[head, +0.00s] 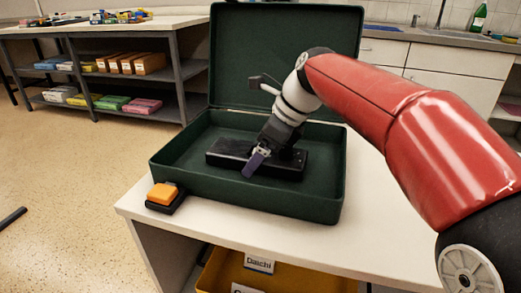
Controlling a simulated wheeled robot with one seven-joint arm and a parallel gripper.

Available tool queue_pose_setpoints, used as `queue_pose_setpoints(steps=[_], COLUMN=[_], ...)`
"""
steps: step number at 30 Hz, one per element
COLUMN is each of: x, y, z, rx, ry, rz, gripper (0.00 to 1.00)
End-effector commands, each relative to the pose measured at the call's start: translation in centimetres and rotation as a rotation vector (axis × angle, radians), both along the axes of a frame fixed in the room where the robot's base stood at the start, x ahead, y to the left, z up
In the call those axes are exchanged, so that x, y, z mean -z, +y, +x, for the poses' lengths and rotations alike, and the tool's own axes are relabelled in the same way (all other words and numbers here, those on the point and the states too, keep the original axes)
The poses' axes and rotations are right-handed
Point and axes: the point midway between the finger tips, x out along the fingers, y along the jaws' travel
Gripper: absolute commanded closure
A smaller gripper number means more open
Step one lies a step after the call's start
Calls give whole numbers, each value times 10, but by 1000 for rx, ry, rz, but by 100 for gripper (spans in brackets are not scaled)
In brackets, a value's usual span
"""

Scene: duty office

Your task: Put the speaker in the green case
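The dark green case (245,207) stands open on the white table, its lid raised at the back. A long black box-like object (229,154), which looks like the speaker, is inside the case, lying lengthwise across it. I cannot tell whether it rests fully on the case floor. My gripper (262,158) reaches down into the case at the middle of the black object, overlapping it in the view. A purple piece shows at the gripper's end. The fingers are dark against the object, so their opening and any grip are hidden.
An orange-and-black item (164,195) sits on the table just left of the case. A yellow bin (228,272) with labels is under the table's front. A shelf (125,80) with coloured boxes stands back left; a sink counter with a green bottle (479,17) is back right.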

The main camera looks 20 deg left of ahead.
Motion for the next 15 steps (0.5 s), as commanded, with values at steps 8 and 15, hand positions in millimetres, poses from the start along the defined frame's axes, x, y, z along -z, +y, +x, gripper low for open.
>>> queue_pose_setpoints(steps=[8,15], x=[-6,-44], y=[-1,-22], z=[0,3], rx=[0,3], ry=[-1,-3], rz=[0,2], gripper=[7,7])
